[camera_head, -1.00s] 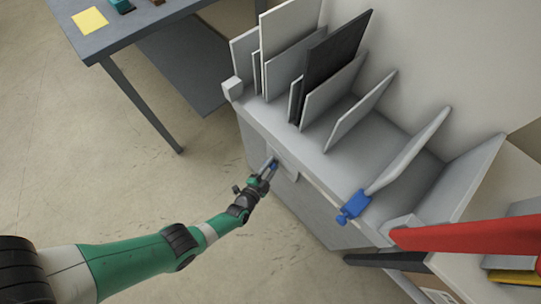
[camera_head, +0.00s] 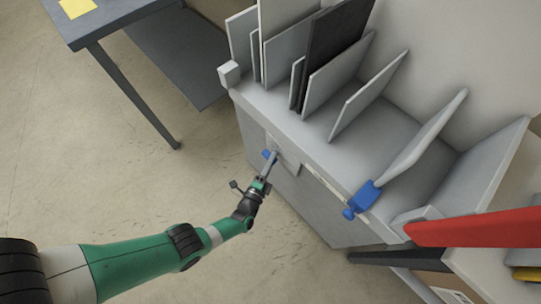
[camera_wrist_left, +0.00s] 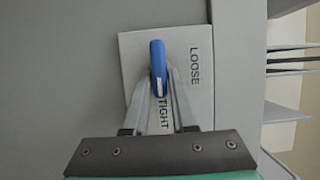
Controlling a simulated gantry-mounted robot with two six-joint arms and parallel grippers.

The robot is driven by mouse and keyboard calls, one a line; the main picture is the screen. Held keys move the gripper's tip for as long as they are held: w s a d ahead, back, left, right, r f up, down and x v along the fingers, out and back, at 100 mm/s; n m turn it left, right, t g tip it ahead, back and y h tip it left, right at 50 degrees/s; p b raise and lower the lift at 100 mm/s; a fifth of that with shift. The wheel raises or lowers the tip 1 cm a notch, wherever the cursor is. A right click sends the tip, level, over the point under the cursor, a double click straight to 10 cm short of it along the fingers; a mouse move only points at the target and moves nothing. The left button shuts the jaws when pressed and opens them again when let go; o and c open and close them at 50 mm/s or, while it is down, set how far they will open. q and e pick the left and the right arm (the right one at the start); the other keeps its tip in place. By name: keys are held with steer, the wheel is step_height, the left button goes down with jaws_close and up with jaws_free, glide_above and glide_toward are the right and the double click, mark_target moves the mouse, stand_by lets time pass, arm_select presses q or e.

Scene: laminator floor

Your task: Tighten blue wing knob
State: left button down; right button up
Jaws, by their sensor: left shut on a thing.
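The blue wing knob (camera_head: 268,154) is on a pale plate (camera_head: 287,160) on the front of the grey rack cabinet. In the left wrist view the knob (camera_wrist_left: 158,58) stands lengthwise up and down, with a pale mark on its lower part. The plate (camera_wrist_left: 135,48) reads LOOSE to the right of the knob and TIGHT below it. My left gripper (camera_head: 270,161) is shut on the knob, and its two fingers (camera_wrist_left: 158,88) lie on either side of it in the wrist view. My right gripper is not in view.
A second blue part (camera_head: 362,198) sits on the cabinet edge at the right. Several upright panels (camera_head: 335,60) stand in the rack above. A red bar (camera_head: 475,230) juts in at the right. A grey table (camera_head: 105,25) stands at upper left. Floor to the left is clear.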

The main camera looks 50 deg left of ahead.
arm_select(q)
steer(key=shift+f, duration=0.25)
steer(key=c, duration=0.9)
jaws_free()
steer(key=shift+o, duration=0.5)
steer(key=shift+w+a+r, duration=0.1)
steer(key=shift+w+r, duration=0.1)
steer(key=shift+w, duration=0.15)
steer(key=p+v, duration=0.3)
steer(key=v, duration=0.8)
steer(key=shift+s+p, duration=0.3)
steer(key=shift+p, duration=0.05)
